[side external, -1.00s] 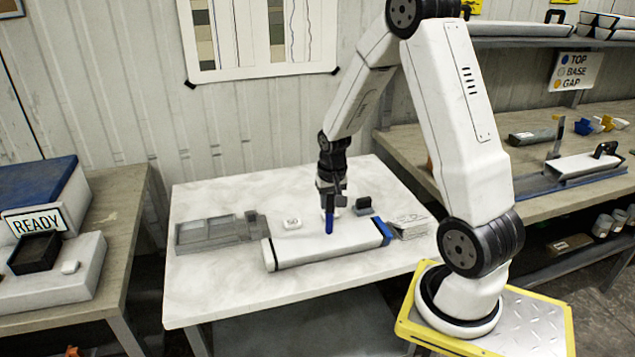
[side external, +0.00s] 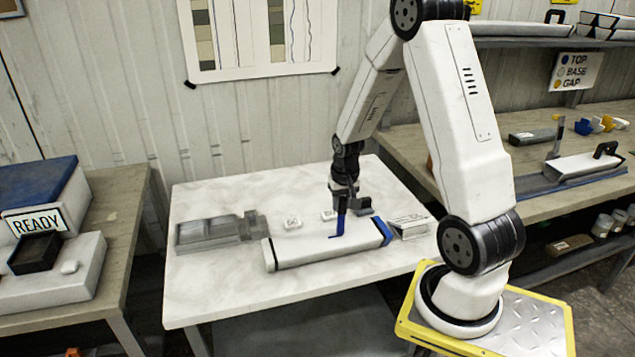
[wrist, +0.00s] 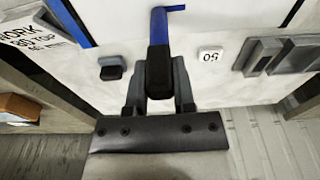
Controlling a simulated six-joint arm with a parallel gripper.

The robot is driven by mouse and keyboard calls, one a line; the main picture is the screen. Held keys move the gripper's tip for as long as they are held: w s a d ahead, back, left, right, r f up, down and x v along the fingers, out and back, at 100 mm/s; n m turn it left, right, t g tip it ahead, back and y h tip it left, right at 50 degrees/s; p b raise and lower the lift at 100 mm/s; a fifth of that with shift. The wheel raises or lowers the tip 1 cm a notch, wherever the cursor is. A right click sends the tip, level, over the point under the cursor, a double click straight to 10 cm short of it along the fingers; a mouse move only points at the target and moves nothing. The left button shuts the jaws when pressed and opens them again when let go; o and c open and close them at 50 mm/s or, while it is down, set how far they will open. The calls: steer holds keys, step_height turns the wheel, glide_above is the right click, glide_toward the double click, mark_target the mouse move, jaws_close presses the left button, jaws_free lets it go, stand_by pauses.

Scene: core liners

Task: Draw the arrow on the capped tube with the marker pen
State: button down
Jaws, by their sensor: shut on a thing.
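The white tube (side external: 300,251) lies on the table with a blue cap (side external: 384,232) at its right end and a dark band near its left end. In the side view my gripper (side external: 343,196) is above the tube, shut on the blue marker pen (side external: 340,222). The pen points down, with its tip at the tube's top. A short blue line (side external: 332,238) runs left from the tip. In the wrist view the pen (wrist: 158,45) sits between the fingers (wrist: 158,85), and the blue line (wrist: 176,8) runs right from its tip.
Small white tiles (side external: 293,224), a dark block (side external: 365,206) and a printed card (side external: 410,222) lie behind and right of the tube. The table's front left is clear.

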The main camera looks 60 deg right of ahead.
steer(key=shift+s+d, duration=3.1)
step_height(320, 180, up, 8)
stand_by(0.6)
stand_by(0.9)
